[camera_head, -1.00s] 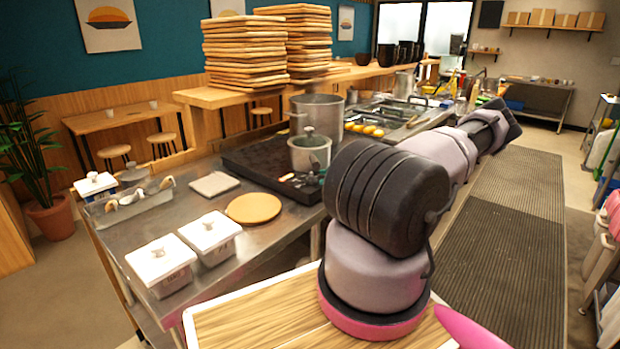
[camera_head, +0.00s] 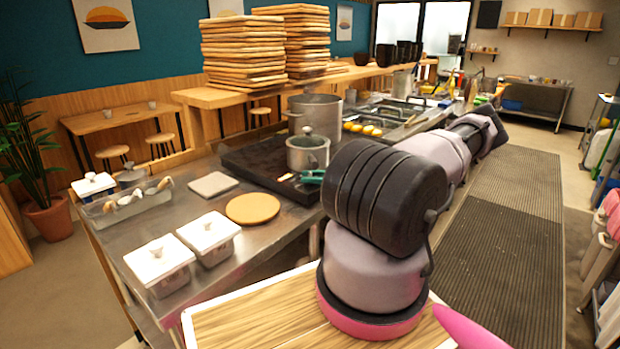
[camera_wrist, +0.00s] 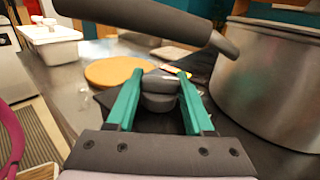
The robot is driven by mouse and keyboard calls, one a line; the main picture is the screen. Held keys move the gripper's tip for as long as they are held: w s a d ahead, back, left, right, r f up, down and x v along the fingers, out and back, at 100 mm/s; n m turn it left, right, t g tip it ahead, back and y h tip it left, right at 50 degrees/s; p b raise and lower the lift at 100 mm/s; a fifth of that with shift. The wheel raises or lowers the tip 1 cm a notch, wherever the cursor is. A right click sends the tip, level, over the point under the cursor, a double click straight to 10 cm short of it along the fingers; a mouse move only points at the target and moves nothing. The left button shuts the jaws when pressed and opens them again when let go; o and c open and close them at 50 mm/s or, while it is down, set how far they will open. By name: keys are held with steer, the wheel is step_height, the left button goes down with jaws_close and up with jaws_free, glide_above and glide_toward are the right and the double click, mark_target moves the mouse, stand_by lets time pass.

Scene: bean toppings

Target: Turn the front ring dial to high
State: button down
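The black stove (camera_head: 238,160) stands on the steel counter, with a lidded pot (camera_head: 307,154) near its front edge. My gripper (camera_head: 312,176) shows as a small teal patch just in front of that pot, mostly hidden behind my arm. In the wrist view, the two teal fingers of my gripper (camera_wrist: 160,75) are apart, one on each side of a grey rounded knob (camera_wrist: 160,92) that looks like a dial. I cannot tell whether they touch it. Its setting is not readable. A metal pot (camera_wrist: 268,75) stands close on the right of the fingers.
A dark handle (camera_wrist: 150,20) crosses above the fingers in the wrist view. A round wooden board (camera_head: 253,208), a grey square slab (camera_head: 213,185) and two white lidded containers (camera_head: 208,237) lie left on the counter. A tall pot (camera_head: 316,112) stands farther back on the stove.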

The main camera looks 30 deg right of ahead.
steer(key=shift+m+t+h, duration=1.4)
steer(key=shift+m+t, duration=0.1)
steer(key=shift+t, duration=0.4)
steer(key=shift+c, duration=1.4)
jaws_free()
steer(key=v, duration=1.1)
